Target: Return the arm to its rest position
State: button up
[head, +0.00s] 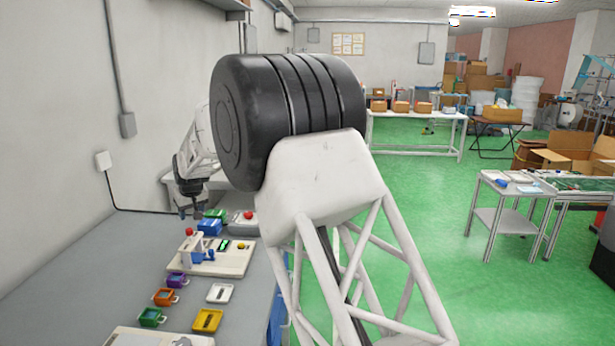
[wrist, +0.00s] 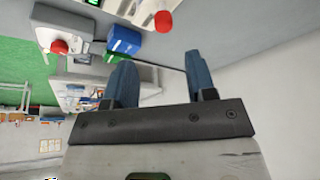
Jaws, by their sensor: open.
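My gripper (head: 190,212) is at the far end of the grey bench, pointing down, left of a blue box. In the wrist view my gripper (wrist: 160,62) shows two blue fingers standing well apart, with nothing between them. My white arm (head: 197,150) is partly hidden behind a large black cylinder in the foreground. The blue box (head: 209,227) and a white box with a red button (head: 243,220) sit near the gripper. The wrist view also shows the blue box (wrist: 124,40) and the red button (wrist: 60,46), apart from the fingers.
On the bench (head: 95,260) lie a beige board with a fixture (head: 215,260), a purple tray (head: 177,280), an orange tray (head: 165,297), a green tray (head: 151,317), a white tray (head: 220,294) and a yellow tray (head: 207,321). The bench's left part is clear beside the wall.

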jog(key=s+d+r+m+h, duration=0.1)
jog(key=s+d+r, duration=0.3)
jog(key=d, duration=0.6)
jog(key=s+d+r+m, duration=0.1)
jog(key=d+r, duration=0.4)
jog(key=d, duration=0.5)
jog(key=s+d+r+m, duration=0.1)
jog(key=s+d+r, duration=0.2)
jog(key=s+d, duration=0.55)
jog(key=s+d+r+m, duration=0.15)
jog(key=s+d, duration=0.35)
jog(key=d, duration=0.7)
jog(key=s+d+f+m, duration=0.1)
jog(key=s+d+f, duration=0.1)
jog(key=s+d, duration=0.5)
jog(key=s+d+f+m+h, duration=0.1)
jog(key=s+d, duration=0.7)
jog(key=s, duration=0.8)
jog(key=s+d+f+m+h, duration=0.1)
jog(key=s+d+f+m, duration=0.1)
jog(key=s+d, duration=0.5)
jog(key=s+f, duration=0.1)
jog(key=s, duration=0.4)
jog(key=shift+s+d+f+m+g, duration=0.3)
jog(key=shift+d+f+m, duration=0.05)
jog(key=shift+d, duration=0.05)
